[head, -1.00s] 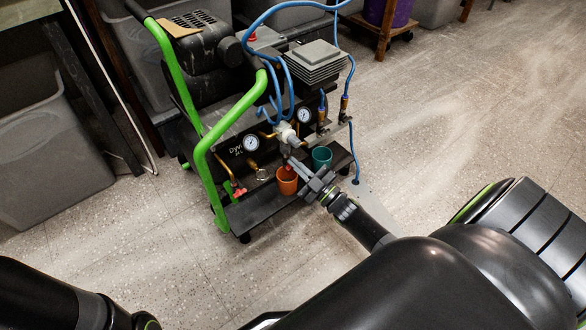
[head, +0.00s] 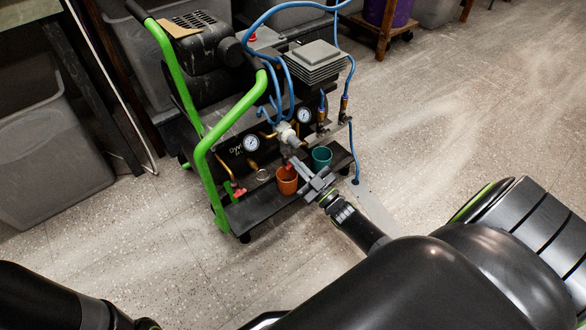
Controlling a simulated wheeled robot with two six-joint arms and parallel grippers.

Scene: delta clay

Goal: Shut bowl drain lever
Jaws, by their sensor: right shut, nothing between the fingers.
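The compressor's grey filter bowl (head: 287,136) hangs at the front of the panel, above an orange cup (head: 287,183). A small red lever (head: 288,167) shows just under the bowl, over the cup's rim; its exact angle is too small to tell. My right gripper (head: 295,162) is shut and empty, with its fingertips right beside the red lever. I cannot tell whether they touch it. My left arm shows at the lower left, but its gripper is outside the view.
A teal cup (head: 321,157) stands behind my right gripper on the black shelf (head: 262,207). Another red valve handle (head: 240,192) is at the left. A green tube frame (head: 206,165) and blue hoses (head: 355,160) surround the panel. Floor in front is clear.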

